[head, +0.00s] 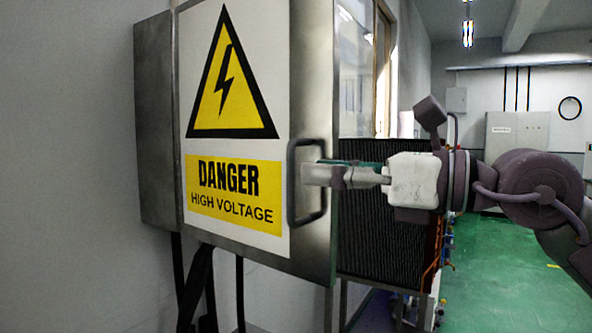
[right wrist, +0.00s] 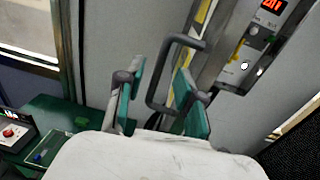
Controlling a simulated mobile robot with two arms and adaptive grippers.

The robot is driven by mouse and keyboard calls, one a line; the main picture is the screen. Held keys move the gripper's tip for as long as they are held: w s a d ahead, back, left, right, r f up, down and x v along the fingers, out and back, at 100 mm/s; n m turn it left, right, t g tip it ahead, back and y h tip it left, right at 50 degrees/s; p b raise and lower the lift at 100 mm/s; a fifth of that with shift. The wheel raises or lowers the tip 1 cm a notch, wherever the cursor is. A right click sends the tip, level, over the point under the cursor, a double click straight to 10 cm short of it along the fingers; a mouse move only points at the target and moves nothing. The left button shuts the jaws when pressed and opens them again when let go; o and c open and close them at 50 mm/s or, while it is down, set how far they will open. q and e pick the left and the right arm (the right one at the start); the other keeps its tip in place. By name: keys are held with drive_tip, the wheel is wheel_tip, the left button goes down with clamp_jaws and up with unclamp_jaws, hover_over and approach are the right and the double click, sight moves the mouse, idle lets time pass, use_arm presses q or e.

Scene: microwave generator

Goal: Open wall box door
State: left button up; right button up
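The grey metal wall box (head: 155,120) hangs on the left wall in the head view. Its door (head: 312,80) carries a yellow and black high-voltage warning sign (head: 235,130). A dark loop handle (head: 292,185) sits at the door's right edge. My right gripper (head: 310,174) reaches in from the right, with its fingertips at the handle. In the right wrist view, its two green-padded fingers (right wrist: 160,80) are apart, with the handle's bar (right wrist: 151,90) between their tips. I cannot tell whether either pad touches the bar. My left gripper is not in view.
A black ribbed unit (head: 370,220) stands behind and right of the door. Dark cables (head: 200,285) hang below the box. Grey cabinets (head: 515,135) stand at the back. Green floor (head: 500,270) is clear at the right.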

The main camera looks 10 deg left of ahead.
drive_tip(key=v, duration=0.6)
drive_tip(key=shift+d, duration=0.25)
drive_tip(key=shift+s, duration=0.1)
